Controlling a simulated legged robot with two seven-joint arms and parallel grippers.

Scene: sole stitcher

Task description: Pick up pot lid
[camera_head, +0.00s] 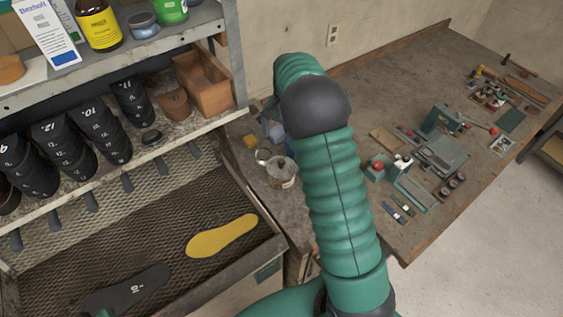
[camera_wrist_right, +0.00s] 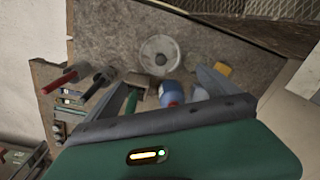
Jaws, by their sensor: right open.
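A pale grey round lid-like disc with a dark knob (camera_wrist_right: 152,46) lies ahead of my right gripper (camera_wrist_right: 158,82) in the wrist view. In the head view a pale pot (camera_head: 281,178) with a greyish round top stands on the workbench, beside my right arm. I cannot tell whether the disc is a separate lid or sits on this pot. My right gripper is open, its two grey fingers spread and apart from the disc. In the head view its fingers are mostly hidden behind my green arm. My left gripper does not show clearly.
A blue bottle with a red cap (camera_wrist_right: 171,93) stands near the fingers. A yellow block (camera_wrist_right: 222,69) lies to the right. The workbench (camera_head: 395,70) carries tools at the right.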

